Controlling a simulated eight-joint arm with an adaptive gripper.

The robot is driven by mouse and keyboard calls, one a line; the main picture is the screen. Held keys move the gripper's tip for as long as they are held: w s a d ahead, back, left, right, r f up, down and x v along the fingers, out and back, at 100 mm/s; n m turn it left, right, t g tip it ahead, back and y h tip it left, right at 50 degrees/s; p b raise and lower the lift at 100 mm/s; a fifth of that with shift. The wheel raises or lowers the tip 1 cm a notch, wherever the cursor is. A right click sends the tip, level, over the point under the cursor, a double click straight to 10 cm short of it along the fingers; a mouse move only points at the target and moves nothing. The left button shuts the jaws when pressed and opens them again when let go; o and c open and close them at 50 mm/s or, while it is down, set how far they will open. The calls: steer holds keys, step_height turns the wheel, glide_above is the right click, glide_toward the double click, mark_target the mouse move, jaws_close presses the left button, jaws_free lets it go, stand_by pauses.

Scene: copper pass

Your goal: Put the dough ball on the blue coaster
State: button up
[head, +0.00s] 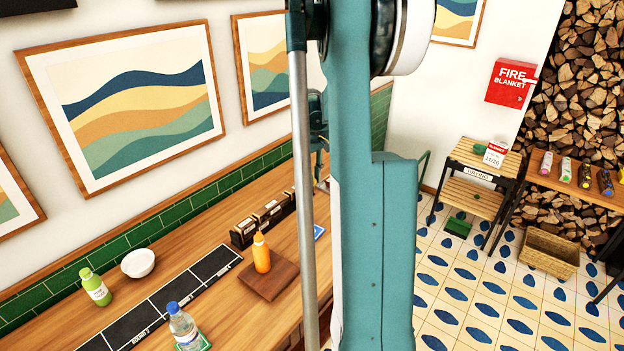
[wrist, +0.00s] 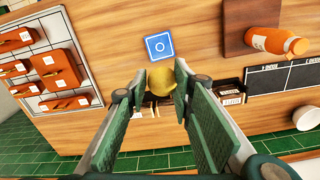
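The dough ball (wrist: 160,79), yellowish and round, sits between the tips of my gripper (wrist: 160,77) in the wrist view. The green finger pads close in on both sides of it, and it appears held above the counter. The blue coaster (wrist: 159,46), square with a white ring mark, lies flat on the wooden counter just beyond the ball in the picture. In the head view, part of the blue coaster (head: 319,232) shows beside my arm. There my gripper (head: 319,150) is mostly hidden behind my arm, and the ball cannot be made out.
An orange squeeze bottle (head: 261,253) stands on a brown board (head: 281,281) near the coaster. A dark divided holder (head: 243,235) stands behind it. A white bowl (head: 138,263), a green bottle (head: 95,287) and a water bottle (head: 184,325) stand farther left. Bare counter surrounds the coaster.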

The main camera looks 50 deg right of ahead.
steer(key=c, duration=0.4)
